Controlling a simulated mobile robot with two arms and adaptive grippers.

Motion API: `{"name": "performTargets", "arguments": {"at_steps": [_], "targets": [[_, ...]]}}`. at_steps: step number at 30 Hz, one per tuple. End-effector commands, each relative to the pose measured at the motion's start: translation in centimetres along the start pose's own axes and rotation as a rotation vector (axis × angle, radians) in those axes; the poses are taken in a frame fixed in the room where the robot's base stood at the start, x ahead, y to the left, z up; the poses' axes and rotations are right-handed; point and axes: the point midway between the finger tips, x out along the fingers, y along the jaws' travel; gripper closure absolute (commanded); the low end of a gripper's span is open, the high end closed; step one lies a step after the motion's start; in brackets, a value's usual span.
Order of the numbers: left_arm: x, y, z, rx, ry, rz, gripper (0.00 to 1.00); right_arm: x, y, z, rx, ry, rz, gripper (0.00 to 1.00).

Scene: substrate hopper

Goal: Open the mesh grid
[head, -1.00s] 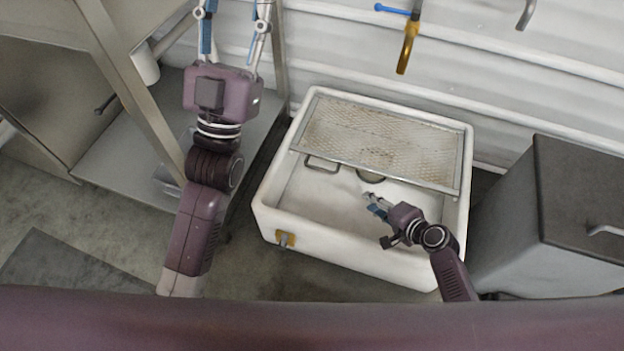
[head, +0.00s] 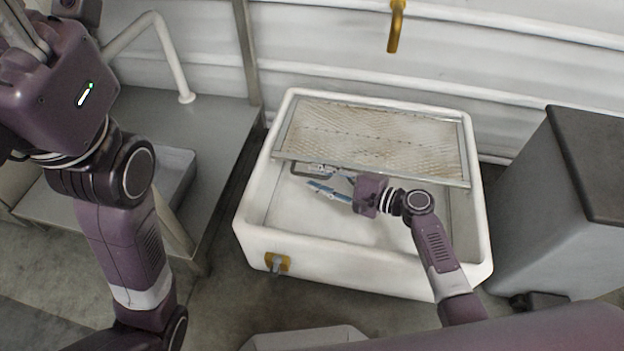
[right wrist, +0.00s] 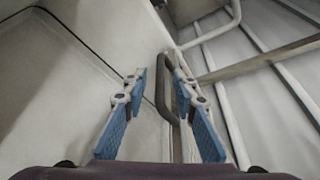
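The mesh grid (head: 375,140) is a rusty, metal-framed panel lying over the rear part of the white hopper basin (head: 340,262). Its dark handle (head: 294,169) hangs at the left part of its front edge. My right gripper (head: 319,179) is open at this handle. In the right wrist view the handle (right wrist: 162,88) stands between the spread blue fingers of the right gripper (right wrist: 163,105), with gaps on both sides. My left gripper (head: 18,30) is at the top left, far from the grid, with its fingertips cut off.
A grey bin with a dark lid (head: 555,200) stands right of the basin. A metal table (head: 185,125) with a bent white pipe (head: 165,45) is at the left. The basin's front part is open.

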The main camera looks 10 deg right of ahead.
Motion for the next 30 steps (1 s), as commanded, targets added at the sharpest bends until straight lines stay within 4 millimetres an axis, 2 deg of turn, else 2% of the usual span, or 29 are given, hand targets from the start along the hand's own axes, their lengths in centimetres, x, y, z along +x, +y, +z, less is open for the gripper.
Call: {"name": "performTargets", "arguments": {"at_steps": [5, 14, 21, 30], "targets": [[0.3, 0.2, -0.7, 0.003, 0.023, 0.008, 0.60, 1.7, 0.1, -0.1, -0.001, 0.001, -0.001, 0.74], [0.5, 0.2, -0.7, 0.004, 0.025, 0.010, 0.60, 1.9, 0.0, 0.0, -0.001, 0.002, 0.001, 0.74], [0.5, 0.3, -0.8, 0.003, 0.026, 0.010, 0.60, 1.8, 0.0, 0.0, -0.001, 0.002, 0.001, 1.00], [0.5, 0.3, -0.8, 0.003, 0.026, 0.010, 0.60, 1.8, 0.1, -0.1, -0.001, 0.002, 0.001, 1.00]]}}
